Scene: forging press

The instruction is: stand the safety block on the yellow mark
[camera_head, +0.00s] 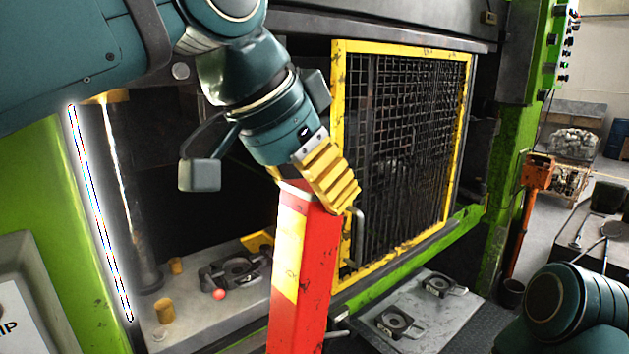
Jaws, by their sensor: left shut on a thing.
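The safety block (318,270) is a tall red post with a pale and yellow label on one side. My left gripper (318,188), with ribbed yellow fingers, is shut on its top end and holds it in front of the press opening. The block looks nearly upright, and its lower end is cut off by the bottom of the picture. A yellow patch (260,241), likely the yellow mark, shows on the press bed just left of the block, which partly hides it. My right arm shows at the lower right, but its gripper is out of view.
The yellow-framed mesh guard (338,120) stands right of the block. The grey press bed (225,315) carries a dark die (236,270), a red ball (219,294) and short yellow-brown pegs (164,310). A grey plate (432,318) with two dark fixtures lies at the lower right.

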